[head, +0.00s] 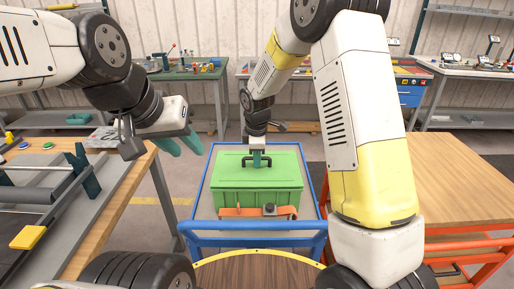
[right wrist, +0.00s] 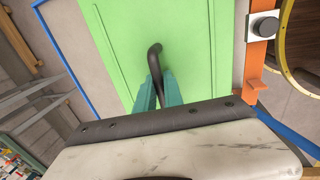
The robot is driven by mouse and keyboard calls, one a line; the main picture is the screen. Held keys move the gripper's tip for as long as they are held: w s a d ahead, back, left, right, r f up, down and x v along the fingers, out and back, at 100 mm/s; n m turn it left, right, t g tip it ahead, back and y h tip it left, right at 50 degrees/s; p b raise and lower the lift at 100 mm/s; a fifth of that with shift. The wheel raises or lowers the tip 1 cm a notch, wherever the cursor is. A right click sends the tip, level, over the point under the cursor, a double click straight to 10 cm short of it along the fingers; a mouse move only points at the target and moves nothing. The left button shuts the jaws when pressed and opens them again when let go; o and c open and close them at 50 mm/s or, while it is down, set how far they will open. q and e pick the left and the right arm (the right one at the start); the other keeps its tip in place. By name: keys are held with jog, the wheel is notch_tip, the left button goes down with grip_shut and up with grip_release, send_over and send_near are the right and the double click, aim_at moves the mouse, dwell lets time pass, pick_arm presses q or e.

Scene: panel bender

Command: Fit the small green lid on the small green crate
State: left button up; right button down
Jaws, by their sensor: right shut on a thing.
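The small green lid (head: 233,170) lies over the top of the small green crate (head: 240,198) on a blue-framed cart. Their edges look lined up and I see no clear gap, but I cannot tell if the lid is fully seated. My right gripper (head: 258,160) points down and is shut on the lid's dark handle (right wrist: 154,58). In the right wrist view the lid (right wrist: 190,60) fills the middle and hides the crate. My left gripper (head: 181,146) is open and empty, in the air left of the cart.
The blue cart (head: 250,240) has an orange bar with a black knob (head: 269,209) before the crate. A workbench with a roller machine (head: 40,195) stands left, a wooden-topped table (head: 460,180) right. A round wooden top (head: 258,275) is nearest me.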

jog(key=shift+f, duration=0.3)
dwell(0.5)
jog(key=c, duration=1.4)
grip_release()
jog(key=r, duration=0.2)
jog(key=s+r, duration=0.1)
jog(key=r, duration=0.4)
jog(key=shift+s+r, duration=0.1)
jog(key=shift+s, duration=0.05)
jog(key=s+d+r+m+t, duration=0.1)
jog(key=s+d+r+m, duration=0.35)
jog(key=r, duration=0.35)
jog(key=s+d+r+m+t, duration=0.1)
jog(key=s+d+r+m, duration=0.1)
jog(key=s, duration=0.5)
jog(key=s+d+r+m+t+y, duration=0.1)
jog(key=s+d+r+m, duration=0.2)
jog(key=s+m, duration=0.3)
jog(key=s+d+r+m+t+y, duration=0.1)
jog(key=s+d+r+m, duration=0.1)
jog(key=s+d+m, duration=0.2)
jog(key=shift+s+d+r+m, duration=0.1)
jog(key=shift+s+r+m, duration=0.05)
jog(key=shift+s, duration=0.5)
jog(key=shift+s+d+r+m, duration=0.1)
jog(key=shift+s+m, duration=0.05)
jog(key=shift+s, duration=0.45)
jog(key=shift+s+d+r+m, duration=0.1)
jog(key=shift+s+r+m, duration=0.05)
jog(key=shift+s, duration=0.5)
